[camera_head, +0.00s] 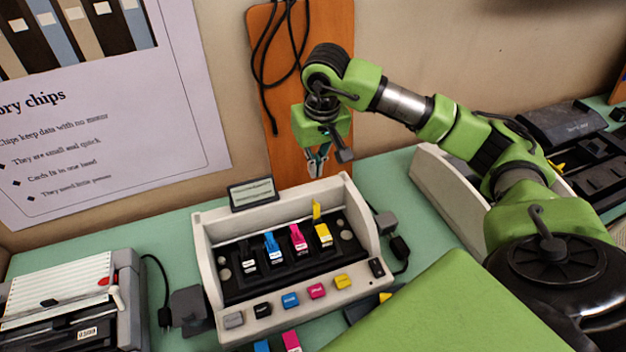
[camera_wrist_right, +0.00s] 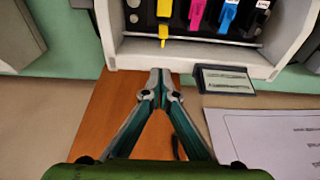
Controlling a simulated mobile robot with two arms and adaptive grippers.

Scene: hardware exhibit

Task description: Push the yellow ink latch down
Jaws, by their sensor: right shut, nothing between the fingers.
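The yellow ink latch (camera_head: 317,210) stands up above the yellow cartridge (camera_head: 323,236), at the right end of the cartridge row in the white printer unit. In the right wrist view the yellow latch (camera_wrist_right: 163,36) points toward the unit's back wall, just beyond my fingertips. My right gripper (camera_head: 317,172) is shut and empty. It hangs behind and above the unit's back wall, above the yellow latch in the head picture and apart from it. It also shows in the right wrist view (camera_wrist_right: 160,82). My left gripper is not in view.
Magenta (camera_head: 298,238), cyan (camera_head: 272,246) and black (camera_head: 248,258) cartridges stand left of the yellow one. A small label sign (camera_head: 252,192) sits at the unit's back edge. An orange board (camera_head: 290,130) with black cables is behind my right gripper. Another device (camera_head: 82,300) stands at left.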

